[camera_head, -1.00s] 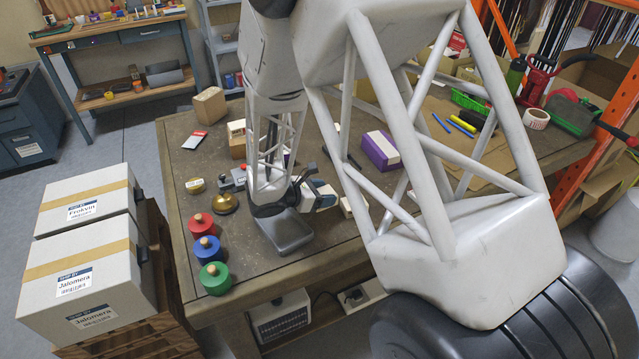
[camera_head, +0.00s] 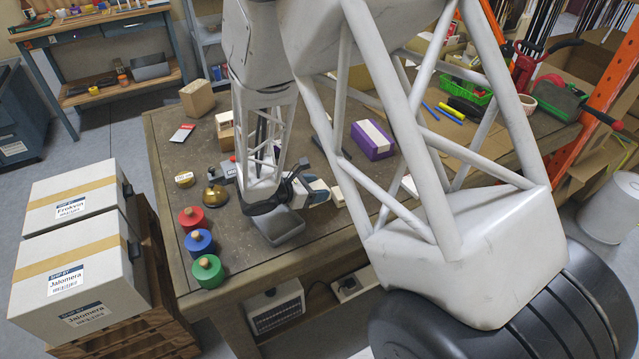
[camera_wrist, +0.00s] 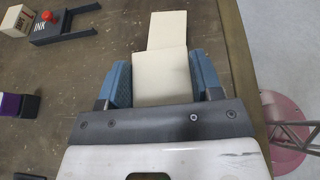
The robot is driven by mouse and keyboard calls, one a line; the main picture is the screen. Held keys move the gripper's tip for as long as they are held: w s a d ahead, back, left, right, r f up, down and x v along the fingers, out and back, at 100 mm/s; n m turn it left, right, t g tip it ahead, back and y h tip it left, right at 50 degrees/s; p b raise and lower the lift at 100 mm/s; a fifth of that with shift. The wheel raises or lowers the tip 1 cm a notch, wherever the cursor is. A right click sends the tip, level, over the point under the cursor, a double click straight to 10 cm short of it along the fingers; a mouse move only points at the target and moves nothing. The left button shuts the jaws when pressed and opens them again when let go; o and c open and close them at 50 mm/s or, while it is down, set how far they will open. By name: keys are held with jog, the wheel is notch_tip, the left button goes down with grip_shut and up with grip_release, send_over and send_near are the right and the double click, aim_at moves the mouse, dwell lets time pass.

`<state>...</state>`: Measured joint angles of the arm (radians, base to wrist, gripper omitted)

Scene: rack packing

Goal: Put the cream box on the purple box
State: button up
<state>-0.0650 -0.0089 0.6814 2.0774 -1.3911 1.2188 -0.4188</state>
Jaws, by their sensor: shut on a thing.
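In the wrist view, my gripper (camera_wrist: 160,75) has its two blue fingers shut on a cream box (camera_wrist: 161,78). A second cream piece (camera_wrist: 167,30) shows directly beyond it; I cannot tell whether they touch. In the head view, my gripper (camera_head: 318,188) is low over the front part of the workbench, mostly hidden by my own arm. A cream block (camera_head: 338,197) shows just to its right. The purple box (camera_head: 371,142) stands farther back and to the right, with a cream strip along its top; I cannot tell whether that is a separate box.
Red (camera_head: 191,219), blue (camera_head: 199,242) and green (camera_head: 208,271) round pieces with knobs stand along the bench's left front. A brass bell (camera_head: 215,196) is nearby. A cardboard box (camera_head: 197,97) stands at the back left. In the wrist view, a dark ink stand (camera_wrist: 62,22) lies upper left.

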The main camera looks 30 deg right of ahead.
jog(key=shift+d, duration=0.1)
jog(key=w+d+r, duration=0.2)
jog(key=d+r, duration=0.1)
jog(key=d, duration=0.8)
jog(key=w+d+r, duration=0.1)
jog(key=d+r, duration=0.2)
jog(key=d, duration=0.9)
jog(key=shift+w+r, duration=0.15)
jog(key=shift+w, duration=0.25)
jog(key=shift+d, duration=0.1)
jog(key=w+d, duration=0.2)
jog(key=w, duration=0.2)
jog(key=w+d+f, duration=0.1)
jog(key=w+d, duration=0.2)
jog(key=w, duration=0.2)
jog(key=w+d, duration=0.3)
jog(key=w, duration=0.1)
jog(key=shift+w+d+f, duration=0.15)
jog(key=shift+w+f, duration=0.1)
jog(key=shift+w, duration=0.1)
jog(key=shift+f, duration=1.75)
jog(key=shift+f, duration=0.2)
